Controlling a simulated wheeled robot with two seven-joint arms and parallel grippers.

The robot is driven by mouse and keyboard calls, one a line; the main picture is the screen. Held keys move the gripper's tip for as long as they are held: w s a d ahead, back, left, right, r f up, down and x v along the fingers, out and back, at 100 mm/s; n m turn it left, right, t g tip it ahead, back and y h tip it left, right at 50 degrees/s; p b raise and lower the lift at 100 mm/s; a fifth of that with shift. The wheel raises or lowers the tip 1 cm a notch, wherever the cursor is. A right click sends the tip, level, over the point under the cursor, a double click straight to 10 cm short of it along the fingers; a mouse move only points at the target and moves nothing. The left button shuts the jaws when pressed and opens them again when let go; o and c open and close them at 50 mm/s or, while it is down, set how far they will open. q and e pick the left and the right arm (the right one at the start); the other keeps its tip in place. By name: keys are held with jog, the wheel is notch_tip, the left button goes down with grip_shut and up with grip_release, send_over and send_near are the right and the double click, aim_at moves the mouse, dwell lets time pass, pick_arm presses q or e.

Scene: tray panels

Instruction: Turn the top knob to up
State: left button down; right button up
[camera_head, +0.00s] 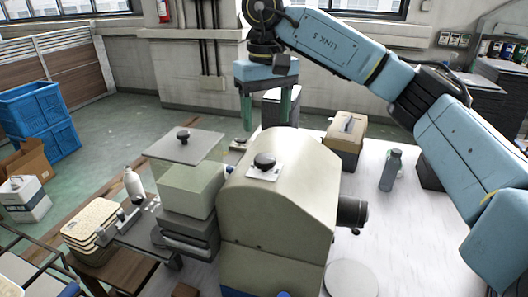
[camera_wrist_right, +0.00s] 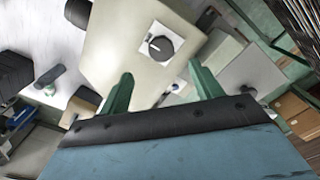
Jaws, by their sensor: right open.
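Which way the knob points is too small to tell. My right gripper (camera_head: 265,108) hangs fingers down above and behind the housing, apart from the knob. Its two green fingers (camera_wrist_right: 163,84) are spread with nothing between them. My left gripper is out of view.
A second black knob (camera_head: 182,135) sits on a pale panel left of the housing. A dark round part (camera_head: 351,211) sticks out on the housing's right side. A tan box (camera_head: 341,140) and a grey bottle (camera_head: 390,170) stand on the white table behind and right. Air above the top knob is clear.

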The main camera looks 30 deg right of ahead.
aim_at(265, 158)
jog(key=shift+w+f, duration=0.2)
jog(key=shift+f, duration=0.95)
notch_tip(265, 158, down, 6)
jog(key=shift+f+p, duration=0.15)
jog(key=shift+p, duration=0.2)
jog(key=shift+f, duration=0.4)
jog(key=c, duration=1)
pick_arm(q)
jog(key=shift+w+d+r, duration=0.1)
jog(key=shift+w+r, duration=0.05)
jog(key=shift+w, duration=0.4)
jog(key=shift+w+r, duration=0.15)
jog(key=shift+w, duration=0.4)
